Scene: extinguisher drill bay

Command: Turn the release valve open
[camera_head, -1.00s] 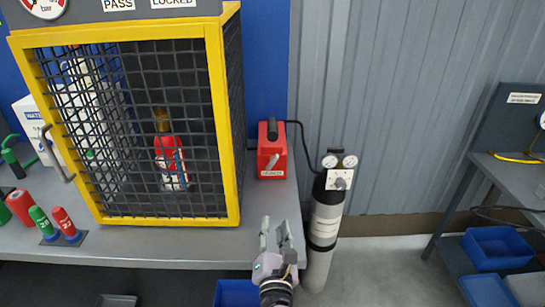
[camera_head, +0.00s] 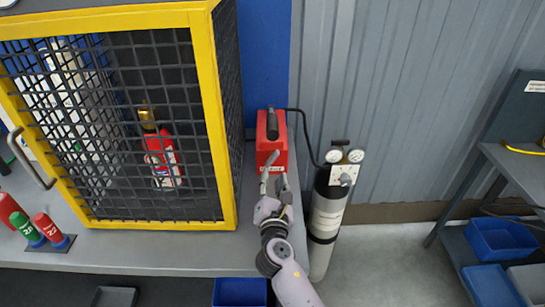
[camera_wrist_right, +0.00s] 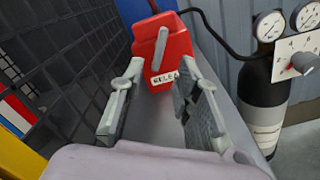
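The release valve is a red box (camera_head: 272,128) with a grey lever (camera_head: 270,159) on its front face, standing on the bench right of the cage. In the right wrist view the red box (camera_wrist_right: 176,50) stands ahead, with the lever (camera_wrist_right: 161,48) tilted slightly off upright. A label reading "RELE…" below it is partly hidden by a finger. My right gripper (camera_head: 273,186) is open and empty in front of the box. In the wrist view its fingers (camera_wrist_right: 160,78) are spread either side of the lever's line, apparently short of it. My left gripper is not in view.
A yellow-framed mesh cage (camera_head: 229,130) with a red extinguisher (camera_head: 161,158) inside stands close left of my right gripper. A grey-black cylinder with gauges (camera_head: 326,215) stands to the right, joined to the box by a black hose (camera_head: 306,132). Blue bins (camera_head: 500,238) sit further right.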

